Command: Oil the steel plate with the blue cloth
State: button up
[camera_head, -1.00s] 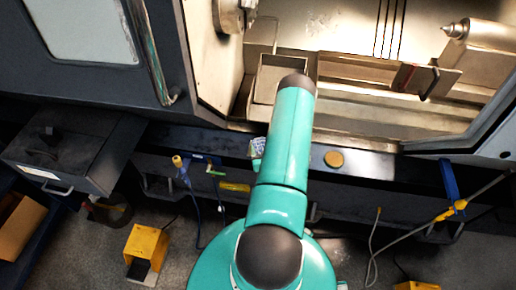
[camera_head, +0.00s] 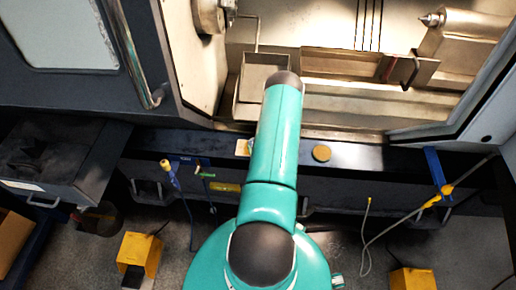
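My teal arm (camera_head: 273,140) reaches forward over the front ledge of the lathe, and its end is hidden behind its own links. My gripper does not show. No blue cloth can be made out clearly. A small pale yellowish piece (camera_head: 243,147) shows at the left edge of my arm on the ledge, mostly hidden; I cannot tell what it is. A shiny, lighter patch of the ledge (camera_head: 346,156) lies right of my arm and may be the steel plate. A round tan disc (camera_head: 321,153) sits at its left side.
The open lathe bay holds a metal tray (camera_head: 244,105), a chuck (camera_head: 211,15) and a tailstock (camera_head: 455,40). A drawer unit (camera_head: 60,160) stands at left. Yellow boxes (camera_head: 140,254) (camera_head: 412,280) and a loose cable (camera_head: 366,240) are on the floor.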

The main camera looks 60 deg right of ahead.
aim_at(238, 150)
jog(key=shift+s+d+f+g, duration=0.1)
jog(key=shift+s+d+g, duration=0.1)
jog(key=shift+s+d, duration=0.3)
jog(key=shift+s+d+f+g, duration=0.1)
jog(key=shift+s+d+g, duration=0.1)
jog(key=shift+s, duration=0.45)
jog(key=shift+w+a+r+h, duration=0.15)
jog(key=shift+w+a, duration=0.15)
jog(key=shift+w, duration=0.4)
jog(key=shift+w+a+r+h, duration=0.15)
jog(key=shift+w+a, duration=0.15)
jog(key=shift+w, duration=0.4)
jog(key=shift+w+a+f, duration=0.1)
jog(key=shift+w+a, duration=0.5)
jog(key=shift+w, duration=0.75)
jog(key=shift+w+a+f, duration=0.1)
jog(key=shift+w+a, duration=0.55)
jog(key=shift+w, duration=0.65)
jog(key=shift+w+a+f, duration=0.1)
jog(key=shift+w+a, duration=0.5)
jog(key=shift+w, duration=0.75)
jog(key=shift+r, duration=0.1)
jog(key=shift+r, duration=2.95)
